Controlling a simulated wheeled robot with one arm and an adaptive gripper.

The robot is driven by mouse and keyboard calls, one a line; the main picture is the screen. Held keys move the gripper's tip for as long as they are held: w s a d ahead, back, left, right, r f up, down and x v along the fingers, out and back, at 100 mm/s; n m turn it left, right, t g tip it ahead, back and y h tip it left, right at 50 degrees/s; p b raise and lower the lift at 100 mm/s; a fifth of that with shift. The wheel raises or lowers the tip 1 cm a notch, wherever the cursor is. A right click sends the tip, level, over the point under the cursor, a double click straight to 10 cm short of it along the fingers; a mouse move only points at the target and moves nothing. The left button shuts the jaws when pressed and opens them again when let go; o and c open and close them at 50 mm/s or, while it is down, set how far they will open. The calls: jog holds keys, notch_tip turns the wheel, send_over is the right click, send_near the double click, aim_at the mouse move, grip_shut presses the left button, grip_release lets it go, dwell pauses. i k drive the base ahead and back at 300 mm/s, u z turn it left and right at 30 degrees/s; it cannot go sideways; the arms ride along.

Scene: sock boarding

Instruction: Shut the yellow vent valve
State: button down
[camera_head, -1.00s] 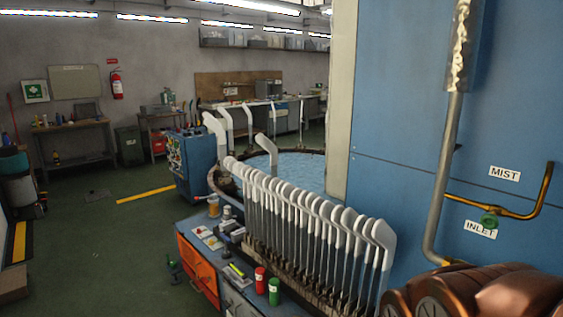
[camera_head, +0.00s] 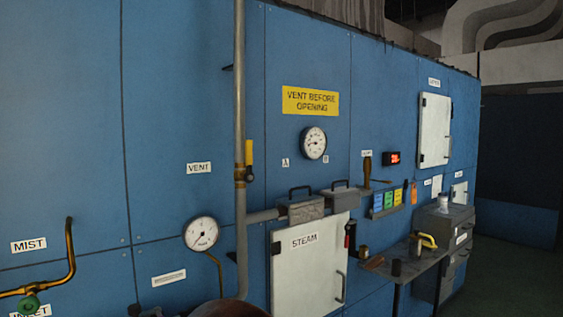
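The yellow vent valve (camera_head: 249,153) has an upright yellow lever on a grey vertical pipe (camera_head: 240,80). The lever stands along the pipe, just right of it, above a dark valve body. A VENT label (camera_head: 199,168) is on the blue panel to its left. My gripper is not in view.
A round gauge (camera_head: 202,234) is left of the pipe. A white STEAM door (camera_head: 308,265) is right of it, with grey boxes (camera_head: 306,208) above. A shelf (camera_head: 412,262) with small items juts out further right. A brown rounded shape (camera_head: 228,308) is at the bottom edge.

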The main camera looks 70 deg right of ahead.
aim_at(249, 177)
jog(key=z, duration=1)
jog(key=k, duration=0.15)
jog(key=u, duration=0.75)
jog(key=i, duration=0.5)
